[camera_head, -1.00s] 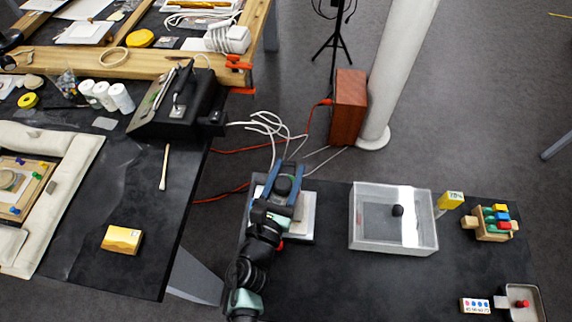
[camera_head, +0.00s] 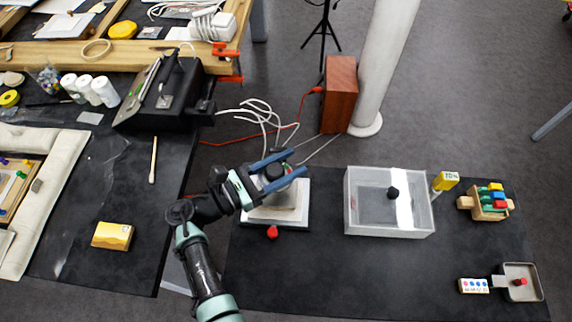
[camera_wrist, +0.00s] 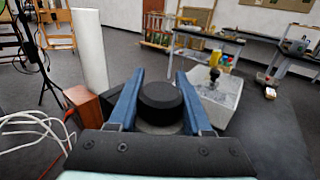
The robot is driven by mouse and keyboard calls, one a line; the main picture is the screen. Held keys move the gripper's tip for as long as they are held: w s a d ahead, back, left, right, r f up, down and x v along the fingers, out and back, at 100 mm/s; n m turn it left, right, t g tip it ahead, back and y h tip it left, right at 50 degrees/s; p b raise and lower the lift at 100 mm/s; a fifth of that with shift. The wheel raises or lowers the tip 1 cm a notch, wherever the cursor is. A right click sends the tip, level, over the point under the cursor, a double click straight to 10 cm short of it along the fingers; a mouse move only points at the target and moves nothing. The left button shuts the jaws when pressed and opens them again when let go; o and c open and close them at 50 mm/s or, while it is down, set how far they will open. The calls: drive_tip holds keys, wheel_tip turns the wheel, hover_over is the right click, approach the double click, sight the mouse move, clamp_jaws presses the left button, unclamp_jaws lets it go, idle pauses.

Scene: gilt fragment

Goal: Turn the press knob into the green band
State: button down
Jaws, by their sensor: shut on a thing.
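The press knob (camera_head: 272,172) is a round black knob on top of the press (camera_head: 284,205), a pale block on a dark base at the left part of the right-hand table. My gripper (camera_head: 283,165) has its two blue fingers on either side of the knob, shut on it. In the wrist view the black knob (camera_wrist: 161,103) sits between the blue fingers, on a grey round collar. A small green patch shows at the knob's edge in the head view; I cannot tell whether it is the green band. The pointer is not visible.
A clear box (camera_head: 390,203) with a black knob on its lid stands right of the press. A red knob (camera_head: 272,232) is at the press's front.

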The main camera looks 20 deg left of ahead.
drive_tip(key=shift+m+g+h, duration=0.3)
drive_tip(key=shift+h, duration=0.1)
drive_tip(key=shift+c, duration=1.6)
unclamp_jaws()
drive_tip(key=shift+d, duration=0.1)
drive_tip(key=b+v, duration=0.3)
drive_tip(key=v, duration=1)
